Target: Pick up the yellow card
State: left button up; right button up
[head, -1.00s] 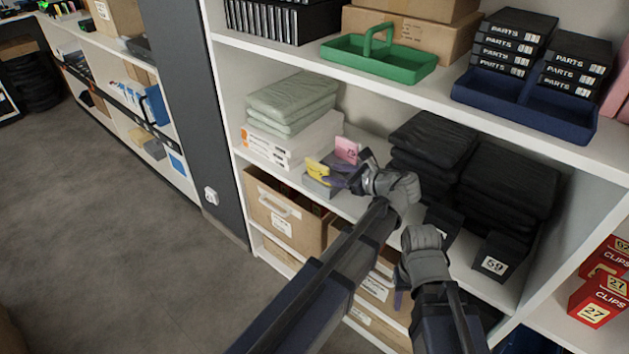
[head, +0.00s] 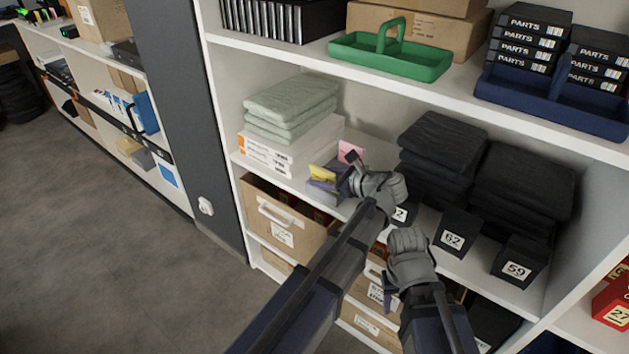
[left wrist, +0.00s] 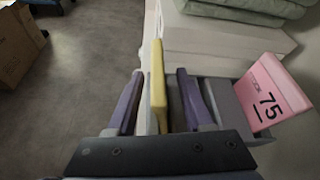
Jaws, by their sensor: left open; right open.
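The yellow card (head: 321,173) stands upright in a grey holder on the middle shelf. In the left wrist view the yellow card (left wrist: 158,88) shows edge-on between the two purple fingers of my left gripper (left wrist: 160,76), with a gap on each side. The left gripper (head: 338,183) is open and at the holder in the head view; the card's lower part is partly hidden there. A pink card (head: 351,152) marked 75 stands beside it, to the right in the left wrist view (left wrist: 271,93). My right gripper (head: 392,299) is lower, in front of the shelf; its fingers are mostly hidden.
White boxes (head: 285,158) with folded green cloths (head: 290,105) on top stand left of the holder. Black folded cloths (head: 445,140) and numbered black boxes (head: 455,232) are to the right. A cardboard carton (head: 273,210) is below; the upper shelf holds a green caddy (head: 390,54).

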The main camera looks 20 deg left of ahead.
pick_arm(q)
jog(key=shift+a, duration=0.1)
jog(key=shift+d+r, duration=0.1)
jog(key=shift+d, duration=0.1)
jog(key=shift+c, duration=0.3)
grip_shut()
